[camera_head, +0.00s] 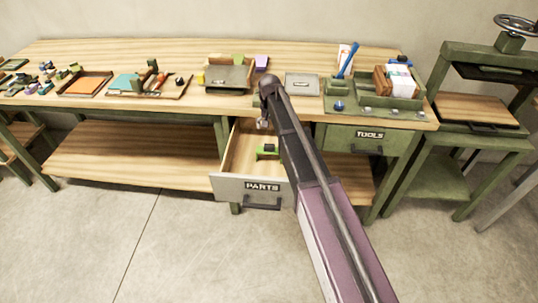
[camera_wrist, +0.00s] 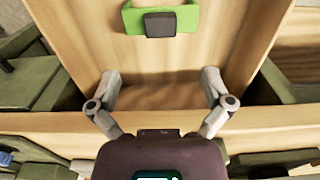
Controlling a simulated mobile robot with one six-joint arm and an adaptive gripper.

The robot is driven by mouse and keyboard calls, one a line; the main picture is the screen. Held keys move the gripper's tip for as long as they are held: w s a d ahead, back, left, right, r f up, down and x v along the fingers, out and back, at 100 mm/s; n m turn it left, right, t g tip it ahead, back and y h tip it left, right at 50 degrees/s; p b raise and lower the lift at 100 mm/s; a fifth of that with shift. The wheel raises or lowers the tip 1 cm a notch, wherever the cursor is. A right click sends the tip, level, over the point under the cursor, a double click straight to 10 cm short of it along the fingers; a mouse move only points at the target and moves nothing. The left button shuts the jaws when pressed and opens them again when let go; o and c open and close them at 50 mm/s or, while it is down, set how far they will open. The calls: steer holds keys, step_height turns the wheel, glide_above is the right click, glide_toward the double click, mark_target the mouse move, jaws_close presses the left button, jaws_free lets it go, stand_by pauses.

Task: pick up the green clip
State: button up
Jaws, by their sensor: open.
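The green clip (camera_head: 267,150) lies on the wooden floor of the open drawer labelled PARTS (camera_head: 262,187). It has a dark block at its middle. The gripper (camera_head: 264,124) is small and partly hidden there, over the back of the drawer.
The workbench top (camera_head: 190,70) is above and behind the drawer and holds trays, a dark box and tools. A drawer labelled TOOLS (camera_head: 368,140) is shut at the right. A green press (camera_head: 480,90) stands at the far right. The floor (camera_head: 150,240) in front is clear.

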mark_target(269, 145)
steer(key=shift+f+b, duration=2.2)
steer(key=shift+f, duration=0.3)
steer(key=shift+f, duration=0.15)
steer(key=shift+f+b, duration=2.45)
steer(key=shift+b, duration=0.15)
steer(key=c, duration=1.2)
